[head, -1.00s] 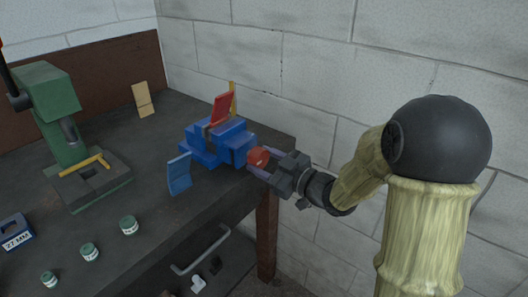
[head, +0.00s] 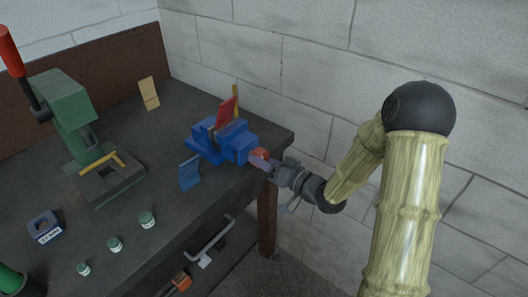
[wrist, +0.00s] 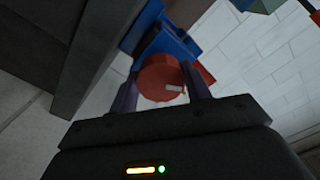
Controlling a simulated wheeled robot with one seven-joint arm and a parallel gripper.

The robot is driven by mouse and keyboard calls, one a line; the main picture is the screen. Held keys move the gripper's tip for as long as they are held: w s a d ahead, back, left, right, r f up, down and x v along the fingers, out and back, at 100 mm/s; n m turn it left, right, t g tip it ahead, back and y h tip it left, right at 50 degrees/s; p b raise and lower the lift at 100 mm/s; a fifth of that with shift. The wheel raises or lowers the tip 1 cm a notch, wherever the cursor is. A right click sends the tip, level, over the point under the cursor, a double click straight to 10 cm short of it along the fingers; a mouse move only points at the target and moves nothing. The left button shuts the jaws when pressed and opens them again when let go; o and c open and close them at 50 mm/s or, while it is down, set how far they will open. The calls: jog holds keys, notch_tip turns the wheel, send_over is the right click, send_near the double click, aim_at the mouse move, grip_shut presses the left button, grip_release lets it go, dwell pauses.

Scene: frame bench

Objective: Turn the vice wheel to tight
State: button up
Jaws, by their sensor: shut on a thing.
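The blue vice (head: 222,140) stands at the right end of the dark bench, with a red piece (head: 224,112) upright in its jaws. Its red wheel (head: 259,155) faces right, toward the bench's end. My gripper (head: 266,165) is shut on the wheel. In the wrist view the red wheel (wrist: 160,78) sits between my two fingers (wrist: 160,95), and a small pale mark shows on its face. The blue vice body (wrist: 170,38) shows behind the wheel. In the head view my fingers hide part of the wheel.
A blue plate (head: 189,173) stands in front of the vice. A green press (head: 75,125) is at the left, with several small green pots (head: 147,220) along the front edge. The block wall (head: 310,60) is close behind.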

jog(key=shift+d+r+m+p, duration=0.1)
jog(key=shift+m+p, duration=2.4)
jog(key=shift+m, duration=0.3)
jog(key=o, duration=1)
jog(key=shift+d, duration=0.1)
jog(key=b+v, duration=0.1)
jog(key=v, duration=1.6)
jog(key=shift+s, duration=0.15)
